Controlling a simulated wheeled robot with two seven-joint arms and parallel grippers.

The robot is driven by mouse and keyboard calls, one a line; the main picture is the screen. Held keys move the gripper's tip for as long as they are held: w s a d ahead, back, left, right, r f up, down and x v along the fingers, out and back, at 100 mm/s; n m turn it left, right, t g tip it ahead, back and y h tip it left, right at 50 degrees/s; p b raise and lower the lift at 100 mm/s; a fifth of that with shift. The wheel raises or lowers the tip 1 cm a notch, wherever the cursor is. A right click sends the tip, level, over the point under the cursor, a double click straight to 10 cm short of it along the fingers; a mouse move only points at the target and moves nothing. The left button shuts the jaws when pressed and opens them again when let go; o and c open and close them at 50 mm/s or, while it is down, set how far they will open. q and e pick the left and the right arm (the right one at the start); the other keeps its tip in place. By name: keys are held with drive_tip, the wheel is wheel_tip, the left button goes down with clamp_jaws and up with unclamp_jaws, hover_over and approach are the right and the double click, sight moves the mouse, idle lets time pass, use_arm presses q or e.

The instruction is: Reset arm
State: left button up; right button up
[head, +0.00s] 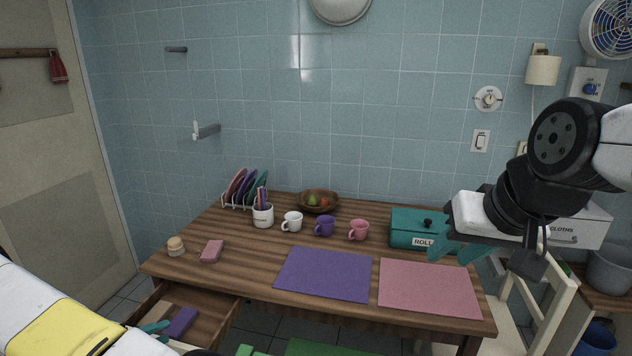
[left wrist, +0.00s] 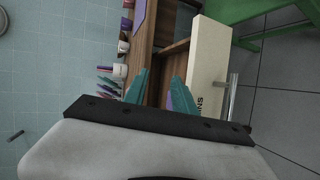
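My left gripper (head: 160,334) is at the lower left in the head view, beside the open drawer (head: 208,309) of the wooden table (head: 240,272). In the left wrist view its teal fingers (left wrist: 160,82) are spread apart, with nothing visibly held between them. A tan block (head: 158,312) and a purple block (head: 181,322) lie in the drawer. My right gripper (head: 455,250) hangs at the right, in front of the teal box (head: 405,232) marked "ROLL". Its teal fingers are apart and no object shows between them.
A purple mat (head: 324,274) and a pink mat (head: 428,288) lie at the table's front. White (head: 292,222), purple (head: 325,226) and pink (head: 358,230) mugs, a fruit bowl (head: 319,202) and a plate rack (head: 238,205) stand behind. A chair (head: 560,310) is at the right.

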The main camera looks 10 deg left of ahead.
use_arm(q)
drive_tip(key=w+d+r+m+g, duration=0.3)
drive_tip(key=d+r+m+g, duration=0.15)
drive_tip(key=d+r, duration=0.7)
drive_tip(key=w+d+r+m+g, duration=0.3)
drive_tip(key=d+r+m+g, duration=0.15)
drive_tip(key=d+r, duration=0.65)
drive_tip(key=s+d+r+m+t+y, duration=0.1)
drive_tip(key=s+d+r+m+y, duration=0.1)
drive_tip(key=s+d+r, duration=0.4)
drive_tip(key=s+d+r+m+t+y, duration=0.1)
drive_tip(key=s+d+r+m+y, duration=0.1)
drive_tip(key=s+d+r, duration=0.4)
wheel_tip(320, 180, up, 5)
drive_tip(key=shift+d+f+t+y, duration=0.2)
drive_tip(key=shift+d+t+y, duration=0.15)
drive_tip(key=shift+d, duration=0.3)
